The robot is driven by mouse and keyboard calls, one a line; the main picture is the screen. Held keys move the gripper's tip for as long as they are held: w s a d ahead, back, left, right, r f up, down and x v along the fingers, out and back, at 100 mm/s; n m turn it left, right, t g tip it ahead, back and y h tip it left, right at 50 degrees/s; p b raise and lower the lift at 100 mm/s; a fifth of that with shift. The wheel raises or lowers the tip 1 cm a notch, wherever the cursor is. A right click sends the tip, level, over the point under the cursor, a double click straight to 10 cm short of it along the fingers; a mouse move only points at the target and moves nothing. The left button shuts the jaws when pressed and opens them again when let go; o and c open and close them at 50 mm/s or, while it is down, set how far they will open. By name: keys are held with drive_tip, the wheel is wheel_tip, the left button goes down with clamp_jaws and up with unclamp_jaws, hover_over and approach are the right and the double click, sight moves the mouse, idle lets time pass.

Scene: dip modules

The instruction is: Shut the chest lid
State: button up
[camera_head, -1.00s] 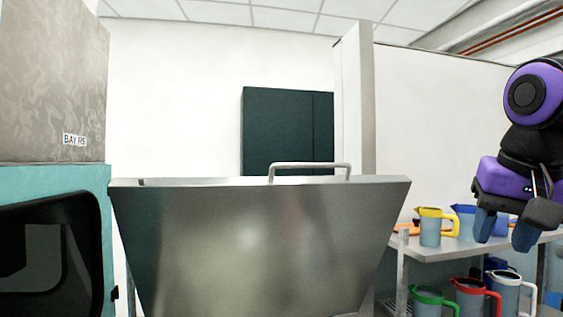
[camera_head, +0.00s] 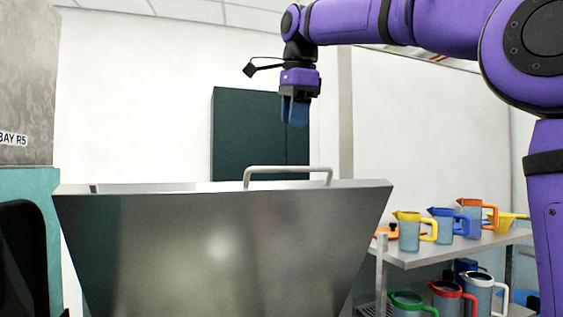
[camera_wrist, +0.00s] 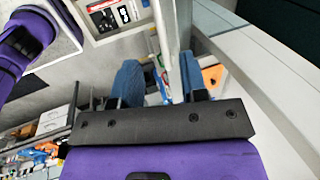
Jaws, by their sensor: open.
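The chest lid (camera_head: 215,250) is a brushed steel panel standing raised in the head view, its face towards me. A pale bar handle (camera_head: 288,171) runs along its top edge. The chest body is not visible in the head view. My gripper (camera_head: 295,112) hangs above the handle, fingers pointing down, with a clear gap in the picture between them. How far behind or in front of the lid it is, I cannot tell. In the wrist view my gripper's blue fingers (camera_wrist: 160,82) are apart and hold nothing.
A shelf unit (camera_head: 425,256) with several coloured-handled jugs stands at the right. A teal machine (camera_head: 45,195) marked BAY R5 is close on the left. A dark green cabinet (camera_head: 240,135) is on the wall behind the lid.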

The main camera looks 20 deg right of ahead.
sight(290, 168)
drive_tip(key=x, duration=1)
drive_tip(key=shift+s, duration=0.1)
clamp_jaws()
